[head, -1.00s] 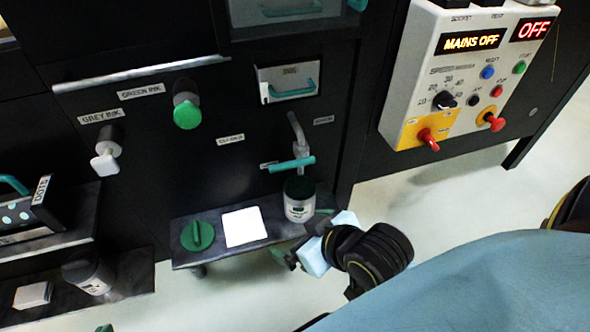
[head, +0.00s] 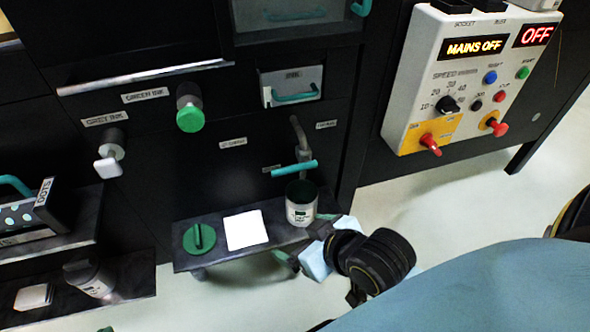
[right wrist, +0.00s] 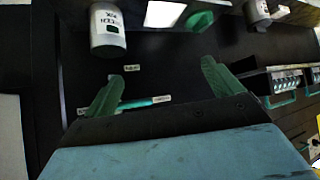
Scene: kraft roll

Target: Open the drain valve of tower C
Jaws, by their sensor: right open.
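The valve handle, a teal bar (head: 294,168), sits crosswise on a grey pipe (head: 301,137) on the black front in the head view. In the right wrist view the teal bar (right wrist: 150,102) shows between the fingers, partly hidden by the gripper's body. The small labels around it are too blurred to read as tower C. A white-and-dark ink can (head: 301,214) stands on the shelf below it. My right gripper (head: 298,238) is open and empty, below and in front of the can. Both green fingers (right wrist: 162,80) show spread apart in the right wrist view. My left gripper is not in view.
The low dark shelf (head: 197,262) also holds a white sheet (head: 246,230) and a green knobbed lid (head: 199,239). Grey and green ink knobs (head: 190,112) stick out at the left. A control box (head: 467,75) reads MAINS OFF. Pale floor (head: 430,200) is open at right.

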